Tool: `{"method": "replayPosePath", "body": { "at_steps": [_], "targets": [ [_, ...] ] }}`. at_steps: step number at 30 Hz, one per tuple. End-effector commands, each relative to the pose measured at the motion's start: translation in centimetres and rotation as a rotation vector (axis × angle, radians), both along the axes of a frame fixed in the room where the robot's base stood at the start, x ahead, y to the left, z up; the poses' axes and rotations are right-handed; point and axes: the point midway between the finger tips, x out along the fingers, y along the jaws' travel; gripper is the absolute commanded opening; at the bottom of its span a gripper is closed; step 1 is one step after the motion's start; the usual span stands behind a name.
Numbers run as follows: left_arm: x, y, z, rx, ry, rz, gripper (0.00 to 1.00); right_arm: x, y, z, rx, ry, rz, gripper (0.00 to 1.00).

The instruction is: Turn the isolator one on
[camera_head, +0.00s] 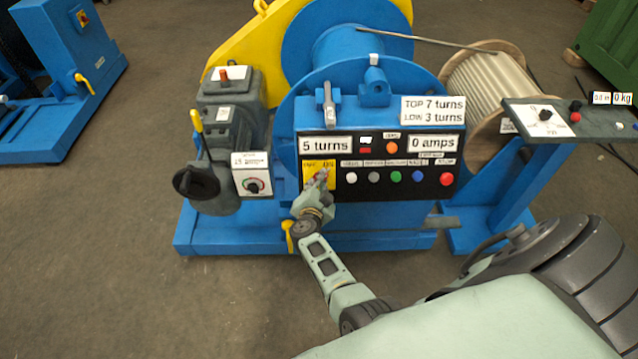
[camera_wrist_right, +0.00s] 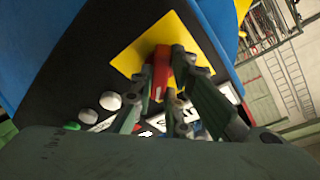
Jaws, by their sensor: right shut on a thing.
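The isolator's yellow plate (camera_head: 307,184) is at the left end of the black control panel on the blue winch. My right gripper (camera_head: 321,182) is in front of this plate and hides most of its knob in the head view. In the right wrist view, the red knob (camera_wrist_right: 160,62) stands out from the yellow plate (camera_wrist_right: 133,48). My right gripper (camera_wrist_right: 170,78) is shut on this red knob, with fingers on both sides. The knob's exact angle is hard to tell. My left gripper is not in view.
A row of buttons sits right of the isolator, ending in a red button (camera_head: 446,179). A grey motor unit (camera_head: 228,125) with a knob box (camera_head: 252,174) is to the left. A grey side console (camera_head: 565,120) is at the right. The floor in front is partly clear.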

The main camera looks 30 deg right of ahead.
Motion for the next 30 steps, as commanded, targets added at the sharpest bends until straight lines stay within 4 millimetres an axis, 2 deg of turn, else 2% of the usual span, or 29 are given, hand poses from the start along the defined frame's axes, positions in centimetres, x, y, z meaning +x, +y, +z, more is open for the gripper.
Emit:
{"method": "replayPosePath", "body": {
  "at_steps": [7,8,14,25,30],
  "targets": [
    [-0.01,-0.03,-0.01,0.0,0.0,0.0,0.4,-0.02,0.13,-0.11,0.007,-0.002,-0.001,0.0],
    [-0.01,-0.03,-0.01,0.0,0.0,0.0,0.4,-0.02,0.13,-0.11,0.007,-0.002,-0.001,0.17],
    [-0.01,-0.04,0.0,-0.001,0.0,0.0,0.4,-0.02,0.06,-0.07,0.004,-0.001,-0.001,0.33],
    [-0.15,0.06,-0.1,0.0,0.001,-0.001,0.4,-0.05,-0.07,-0.08,-0.019,0.012,0.011,0.33],
    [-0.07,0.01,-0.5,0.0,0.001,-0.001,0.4,-0.1,-0.17,-0.15,-0.135,0.08,0.078,0.33]
  ]
}}
